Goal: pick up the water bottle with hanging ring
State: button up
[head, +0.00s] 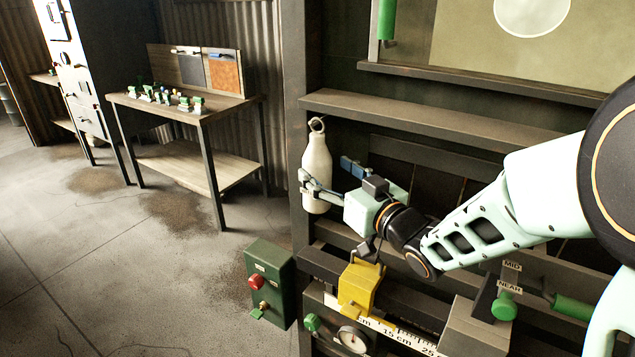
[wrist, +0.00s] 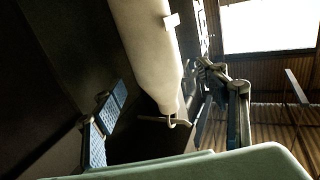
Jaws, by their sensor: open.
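The white water bottle (head: 316,168) hangs upright at the left side of the dark frame, with its ring (head: 317,125) at the top. In the wrist view the bottle (wrist: 146,45) appears upside down, its ring (wrist: 172,123) near a thin peg (wrist: 150,119); I cannot tell whether the ring still bears on the peg. My gripper (head: 327,171) is open, one finger at the bottle's left front and the other to its right. In the wrist view the bottle lies between the blue-padded fingers, with a visible gap to the left finger. Contact with the right finger is unclear.
A shelf beam (head: 430,122) runs above my gripper. Below are a yellow block (head: 359,287), a green box with a red button (head: 268,283) and a gauge (head: 352,339). A workbench (head: 185,110) stands at the back left, with open floor before it.

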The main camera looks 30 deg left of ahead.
aim_at(318, 161)
jog(key=x, duration=0.4)
jog(key=shift+w+a+r+p, duration=0.1)
jog(key=shift+w+a+p, duration=0.1)
jog(key=shift+p, duration=0.2)
grip_shut()
jog(key=shift+r, duration=0.15)
